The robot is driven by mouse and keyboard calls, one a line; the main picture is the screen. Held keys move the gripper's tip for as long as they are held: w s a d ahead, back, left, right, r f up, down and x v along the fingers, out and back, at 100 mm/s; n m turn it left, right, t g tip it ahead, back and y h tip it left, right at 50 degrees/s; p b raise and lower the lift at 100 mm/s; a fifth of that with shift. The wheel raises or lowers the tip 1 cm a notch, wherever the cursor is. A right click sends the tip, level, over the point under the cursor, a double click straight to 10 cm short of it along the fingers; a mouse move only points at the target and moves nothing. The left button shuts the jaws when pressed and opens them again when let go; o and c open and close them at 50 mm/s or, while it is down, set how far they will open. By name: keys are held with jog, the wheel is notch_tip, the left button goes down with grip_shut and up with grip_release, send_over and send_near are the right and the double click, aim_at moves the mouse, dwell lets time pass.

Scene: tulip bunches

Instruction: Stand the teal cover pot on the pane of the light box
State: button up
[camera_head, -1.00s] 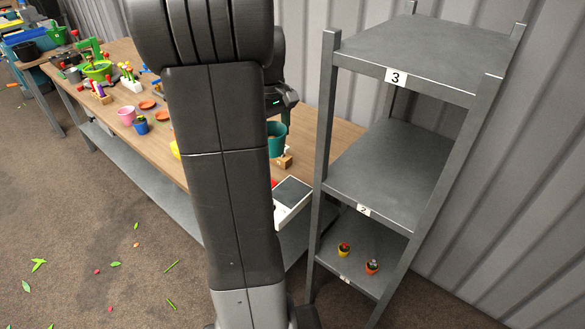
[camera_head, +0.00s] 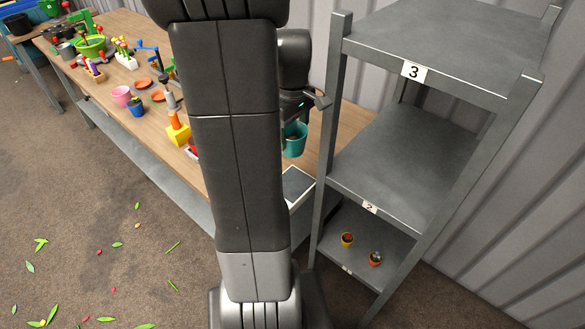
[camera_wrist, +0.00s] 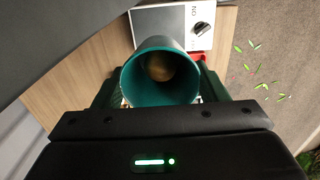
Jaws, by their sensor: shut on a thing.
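The teal cover pot (camera_head: 295,141) is held upright, or nearly so, by my gripper (camera_head: 308,104) near the right end of the bench. In the wrist view the pot (camera_wrist: 150,92) is between the fingers of my shut gripper (camera_wrist: 160,88), its open mouth towards the camera. Something brownish and round shows inside. The light box (camera_head: 299,186) is below the pot, white with a dark pane, partly hidden by my arm. In the wrist view the white box (camera_wrist: 172,20) with a black knob lies beyond the pot, which hides part of it.
A grey shelf rack (camera_head: 333,130) stands close to the right of the pot and box. Two small potted plants sit on its lowest board. A yellow block (camera_head: 178,134), a pink pot (camera_head: 121,96) and several other items occupy the bench further left.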

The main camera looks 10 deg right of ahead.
notch_tip(320, 180, down, 14)
jog(key=shift+r, duration=0.15)
dwell(0.4)
jog(key=shift+f, duration=0.2)
jog(key=o, duration=1.1)
jog(key=shift+r, duration=0.1)
jog(key=shift+c, duration=0.2)
notch_tip(320, 180, up, 12)
jog(key=shift+r, duration=0.15)
